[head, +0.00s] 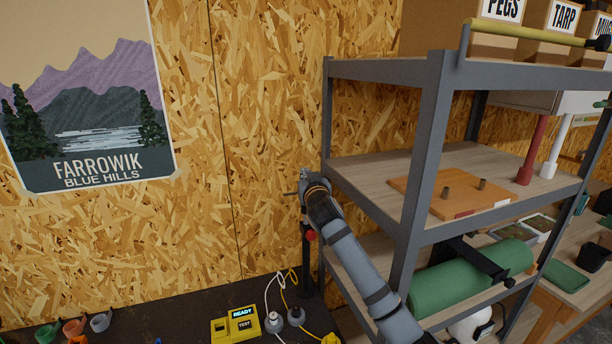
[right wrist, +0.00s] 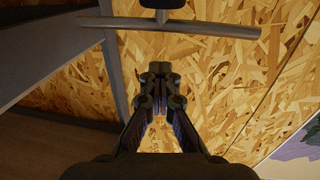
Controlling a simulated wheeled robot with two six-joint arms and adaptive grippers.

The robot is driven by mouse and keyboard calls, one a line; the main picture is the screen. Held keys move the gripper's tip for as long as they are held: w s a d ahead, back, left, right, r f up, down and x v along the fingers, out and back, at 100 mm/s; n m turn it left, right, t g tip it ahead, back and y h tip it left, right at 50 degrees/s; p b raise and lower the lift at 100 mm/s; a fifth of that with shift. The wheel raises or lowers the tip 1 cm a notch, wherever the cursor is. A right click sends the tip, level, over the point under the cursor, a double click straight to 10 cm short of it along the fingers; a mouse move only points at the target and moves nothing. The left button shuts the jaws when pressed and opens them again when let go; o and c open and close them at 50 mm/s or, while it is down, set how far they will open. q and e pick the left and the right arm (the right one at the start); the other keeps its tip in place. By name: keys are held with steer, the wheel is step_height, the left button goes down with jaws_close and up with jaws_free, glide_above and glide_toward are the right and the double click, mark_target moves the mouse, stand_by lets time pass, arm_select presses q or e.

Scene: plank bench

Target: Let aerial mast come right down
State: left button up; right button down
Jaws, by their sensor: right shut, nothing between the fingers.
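The aerial mast (head: 306,258) is a dark upright pole standing at the back of the bench, beside the shelf's left post. A red knob (head: 311,235) sits on its upper part. The top of the mast is mostly hidden behind my right gripper (head: 305,180) in the head view. In the right wrist view, a thin grey crossbar (right wrist: 215,29) with a dark block (right wrist: 162,4) lies beyond the fingertips, apart from them. My right gripper (right wrist: 160,72) is shut and empty there. My left gripper is not in view.
A grey metal shelf (head: 425,170) stands close on the right of my right arm. A chipboard wall (head: 270,110) is behind. A yellow box reading READY (head: 235,325), cables and small coloured cups (head: 73,327) are on the dark bench top (head: 165,318).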

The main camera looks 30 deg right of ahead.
steer(key=c, duration=2)
jaws_free()
steer(key=shift+c, duration=0.2)
steer(key=o, duration=1)
steer(key=shift+s, duration=0.1)
steer(key=v, duration=1.1)
steer(key=shift+s+a, duration=0.2)
steer(key=shift+s, duration=0.15)
